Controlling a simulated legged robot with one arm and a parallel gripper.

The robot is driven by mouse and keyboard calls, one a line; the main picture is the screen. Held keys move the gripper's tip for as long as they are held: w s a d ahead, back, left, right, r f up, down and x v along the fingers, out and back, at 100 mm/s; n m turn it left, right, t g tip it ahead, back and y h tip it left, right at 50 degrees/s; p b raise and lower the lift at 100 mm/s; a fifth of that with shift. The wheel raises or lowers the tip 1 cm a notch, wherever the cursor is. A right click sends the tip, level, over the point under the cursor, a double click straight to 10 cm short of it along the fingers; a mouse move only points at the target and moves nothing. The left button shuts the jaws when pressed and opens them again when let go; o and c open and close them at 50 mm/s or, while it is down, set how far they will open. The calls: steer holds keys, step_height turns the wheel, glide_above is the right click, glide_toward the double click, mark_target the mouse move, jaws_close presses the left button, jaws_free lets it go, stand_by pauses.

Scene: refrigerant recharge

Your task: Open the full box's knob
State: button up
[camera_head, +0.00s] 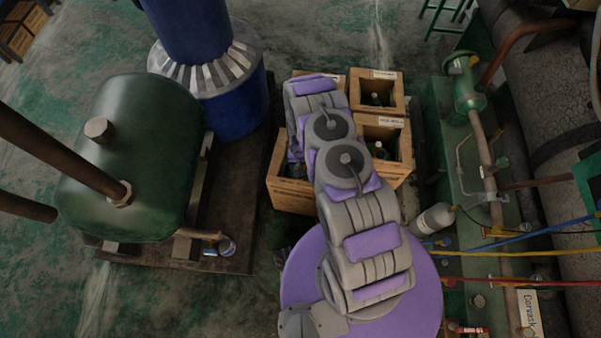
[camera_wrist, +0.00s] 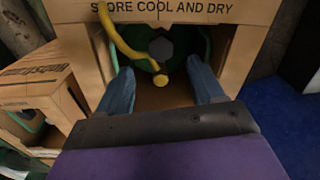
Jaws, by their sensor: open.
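In the wrist view my gripper (camera_wrist: 161,70) is open, its two blue fingers reaching into the front opening of a wooden box (camera_wrist: 248,40) marked "STORE COOL AND DRY". Inside, a grey hexagonal part (camera_wrist: 160,48), perhaps the knob, sits on a dark green body between and beyond the fingers. A yellow curved piece (camera_wrist: 118,40) with a round end (camera_wrist: 159,80) crosses the opening. Nothing is held between the fingers. In the head view my arm covers part of a group of wooden boxes (camera_head: 290,195); I cannot tell which is the full one.
Another box (camera_wrist: 40,95) stands at the left in the wrist view. In the head view a box with a bottle (camera_head: 385,76) stands at the back right. A green tank (camera_head: 140,150) and blue column (camera_head: 228,105) are left; pipes and coloured hoses (camera_head: 520,253) are right.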

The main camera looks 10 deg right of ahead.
step_height(320, 180, down, 6)
steer(key=shift+a+f+b, duration=0.15)
steer(key=shift+f+b, duration=0.1)
steer(key=shift+b, duration=0.45)
steer(key=shift+c, duration=0.2)
steer(key=c, duration=1)
